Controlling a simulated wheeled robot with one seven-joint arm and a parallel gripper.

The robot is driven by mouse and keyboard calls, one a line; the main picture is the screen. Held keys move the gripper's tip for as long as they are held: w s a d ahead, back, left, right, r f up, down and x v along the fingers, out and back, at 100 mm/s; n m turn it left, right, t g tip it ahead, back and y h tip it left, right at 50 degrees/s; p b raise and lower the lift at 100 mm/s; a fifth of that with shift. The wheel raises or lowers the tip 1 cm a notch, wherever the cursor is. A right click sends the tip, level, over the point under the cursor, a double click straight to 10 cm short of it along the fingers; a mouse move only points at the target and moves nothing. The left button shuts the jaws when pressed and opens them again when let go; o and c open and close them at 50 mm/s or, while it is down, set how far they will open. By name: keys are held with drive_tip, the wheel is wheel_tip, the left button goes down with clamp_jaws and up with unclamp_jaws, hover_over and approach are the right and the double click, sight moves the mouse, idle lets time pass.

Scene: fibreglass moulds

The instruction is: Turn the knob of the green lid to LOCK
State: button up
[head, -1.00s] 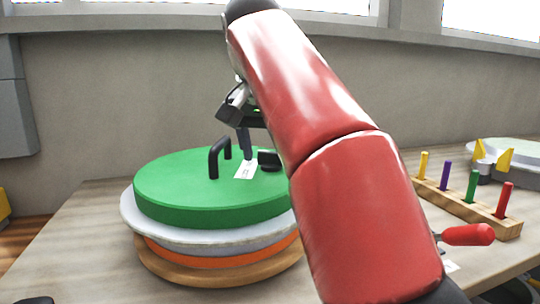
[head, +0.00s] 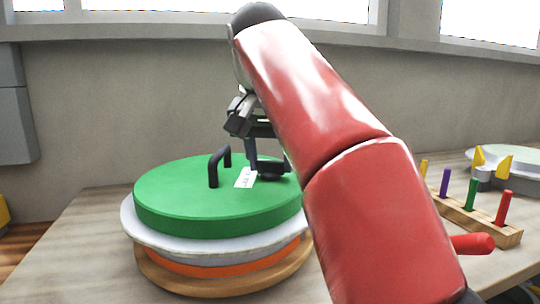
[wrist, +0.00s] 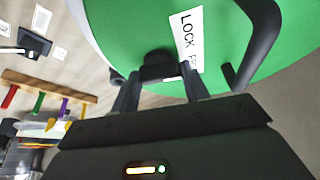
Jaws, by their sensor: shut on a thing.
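The green lid (head: 190,205) lies on a round white, grey and orange mould on a wooden disc. A black arched handle (head: 213,168) stands on it. A white label (head: 245,178) lies beside the dark knob (head: 270,170); in the wrist view the label (wrist: 187,35) reads "LOCK" and part of a second word. My gripper (head: 268,167) is down at the lid with its fingers shut on the knob. The wrist view shows the knob (wrist: 157,66) between the fingertips. Where the knob points is hard to tell.
At the right, a wooden rack (head: 485,224) holds coloured pegs, with a red-handled tool (head: 472,243) in front of it. Another round mould (head: 520,180) with yellow parts near it stands behind. A wall closes off the back. The table is bare left of the lid.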

drive_tip(key=n+p, duration=0.1)
drive_tip(key=n, duration=0.1)
drive_tip(key=n+y+p, duration=0.1)
drive_tip(key=n, duration=0.1)
drive_tip(key=n+y+p, duration=0.1)
drive_tip(key=shift+d+r+n, duration=0.2)
drive_tip(key=shift+d+n, duration=0.05)
drive_tip(key=shift+n, duration=0.15)
drive_tip(key=shift+f+n+g+y+p, duration=0.15)
drive_tip(key=shift+n+y+p, duration=0.3)
drive_tip(key=shift+n, duration=0.5)
drive_tip(key=shift+f+n+g+y+p, duration=0.1)
drive_tip(key=shift+n+g+y+p, duration=0.3)
drive_tip(key=shift+n, duration=0.55)
drive_tip(key=o, duration=1)
drive_tip(key=v, duration=0.8)
drive_tip(key=shift+f, duration=0.15)
